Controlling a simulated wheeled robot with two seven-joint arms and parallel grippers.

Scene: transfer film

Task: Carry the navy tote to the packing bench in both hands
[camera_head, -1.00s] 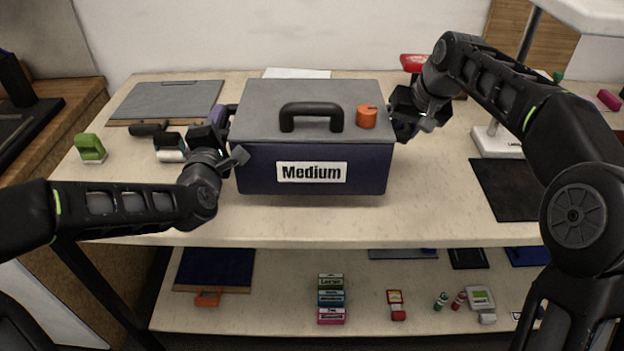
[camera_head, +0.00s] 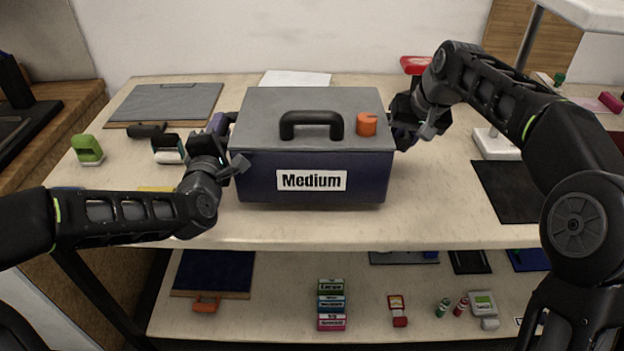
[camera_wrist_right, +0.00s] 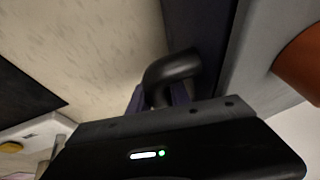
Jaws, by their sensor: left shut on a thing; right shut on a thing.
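The navy tote (camera_head: 220,118) has a grey lid with a black handle on top and a "Medium" label on its front. It is level, over the front middle of the table; I cannot tell whether its base touches the top. The right wrist view shows the tote's wall (camera_wrist_right: 196,32) close to the gripper. I cannot tell which surface is the packing bench.
An orange round piece (camera_head: 367,125) sits on the lid. A green stapler-like item (camera_head: 88,150) and a grey clipboard (camera_head: 165,101) lie left of the tote. A dark mat (camera_head: 512,190) lies right. Small boxes (camera_head: 331,304) stand on the lower shelf.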

